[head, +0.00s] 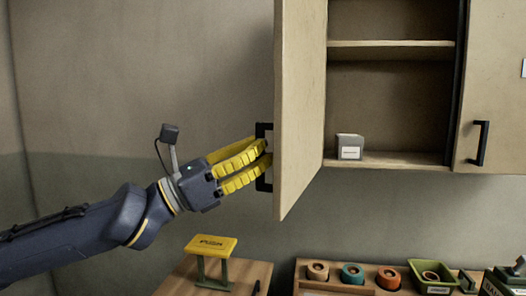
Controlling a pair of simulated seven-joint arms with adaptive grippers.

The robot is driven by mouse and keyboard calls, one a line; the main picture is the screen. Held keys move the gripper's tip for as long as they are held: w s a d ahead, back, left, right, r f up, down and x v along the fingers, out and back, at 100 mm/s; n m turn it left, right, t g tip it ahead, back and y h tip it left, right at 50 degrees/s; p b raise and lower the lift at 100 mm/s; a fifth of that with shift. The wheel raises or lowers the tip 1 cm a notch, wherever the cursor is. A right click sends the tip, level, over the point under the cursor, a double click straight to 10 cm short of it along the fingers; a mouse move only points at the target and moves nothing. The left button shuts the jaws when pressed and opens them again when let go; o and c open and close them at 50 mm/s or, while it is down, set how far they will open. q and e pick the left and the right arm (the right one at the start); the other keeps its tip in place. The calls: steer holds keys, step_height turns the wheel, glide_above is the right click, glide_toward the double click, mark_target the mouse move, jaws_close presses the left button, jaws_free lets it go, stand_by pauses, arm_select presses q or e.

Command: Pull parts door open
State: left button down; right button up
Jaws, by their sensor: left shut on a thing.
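The parts door (301,95) is a tan cabinet door that stands swung out at the left side of the wall cabinet, so the shelves behind it show. Its black handle (261,186) is on the door's left-facing side. My left gripper (264,155) has its yellow fingers shut on this handle, and the fingers hide the handle's middle. A small grey box with a white label (349,147) sits on the cabinet's lower shelf. My right gripper is not in view.
A second cabinet door (498,80) with a black handle is closed at the right. Below, a wooden table (178,283) carries a yellow-topped stand (211,243). A wooden rack (336,286) with several coloured rolls and a green bin (434,277) stand further right. The wall at the left is bare.

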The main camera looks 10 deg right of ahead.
arm_select(q)
steer(key=shift+r, duration=0.1)
steer(key=c, duration=1.5)
jaws_free()
steer(key=shift+o, duration=0.2)
steer(key=shift+a, duration=0.15)
steer(key=v, duration=1.1)
steer(key=shift+a, duration=0.35)
steer(key=shift+s, duration=0.15)
